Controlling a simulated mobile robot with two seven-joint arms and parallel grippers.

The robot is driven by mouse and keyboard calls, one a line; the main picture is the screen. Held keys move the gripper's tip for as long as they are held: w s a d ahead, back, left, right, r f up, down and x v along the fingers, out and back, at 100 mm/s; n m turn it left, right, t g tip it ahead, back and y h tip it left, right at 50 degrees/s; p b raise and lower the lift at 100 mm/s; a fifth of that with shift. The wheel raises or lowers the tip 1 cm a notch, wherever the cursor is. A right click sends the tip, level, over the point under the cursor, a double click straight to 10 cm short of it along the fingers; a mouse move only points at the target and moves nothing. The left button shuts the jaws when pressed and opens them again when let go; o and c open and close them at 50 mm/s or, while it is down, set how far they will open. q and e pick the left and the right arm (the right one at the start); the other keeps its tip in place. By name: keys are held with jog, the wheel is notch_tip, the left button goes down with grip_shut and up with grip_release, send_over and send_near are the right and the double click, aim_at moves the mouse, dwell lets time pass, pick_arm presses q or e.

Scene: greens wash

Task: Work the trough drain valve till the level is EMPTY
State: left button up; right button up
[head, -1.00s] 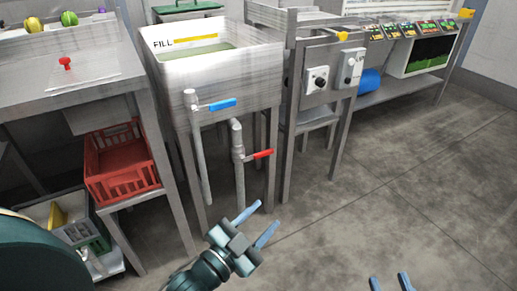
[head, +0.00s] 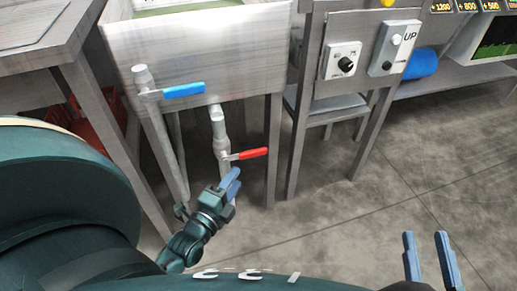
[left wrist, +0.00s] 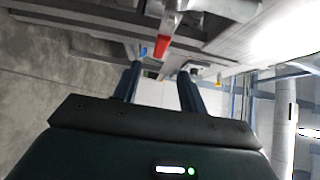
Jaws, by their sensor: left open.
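The steel trough (head: 200,45) is at the upper left of the head view, with a strip of green inside at the picture's top edge. A red valve handle (head: 249,154) points right from a grey pipe below the trough. A blue valve handle (head: 184,90) sits higher on another pipe to the left. My left gripper (head: 231,184) is just below the red handle, apart from it, open and empty. In the left wrist view the red handle (left wrist: 162,46) lies beyond the open fingers (left wrist: 158,75). My right gripper (head: 425,238) is open and empty at lower right.
A steel stand with a knob panel (head: 342,60) and an "UP" panel (head: 396,48) is right of the trough. A blue roll (head: 421,63) lies on a shelf. A red crate (head: 95,125) is partly hidden at left. The floor at right is clear.

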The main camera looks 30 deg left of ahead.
aim_at(253, 155)
pick_arm(q)
jog(key=w, duration=0.2)
jog(key=w+b, duration=0.1)
jog(key=w, duration=0.1)
jog(key=w+b, duration=0.1)
jog(key=w, duration=0.2)
jog(key=shift+w+a+f, duration=0.1)
jog(key=shift+a, duration=0.15)
jog(key=w+b, duration=0.1)
jog(key=w, duration=0.2)
jog(key=shift+w+a, duration=0.15)
jog(key=shift+w, duration=0.1)
jog(key=shift+w+b, duration=0.35)
jog(key=shift+w, duration=0.1)
pick_arm(e)
jog(key=shift+w+r+n+t+y, duration=0.2)
jog(key=shift+r+n+t+y, duration=0.15)
jog(key=shift+r+y, duration=0.2)
jog(key=shift+w+r+n+t+y, duration=0.2)
jog(key=shift+r+n+t+y, duration=0.2)
jog(key=shift+r, duration=0.2)
pick_arm(q)
grip_shut()
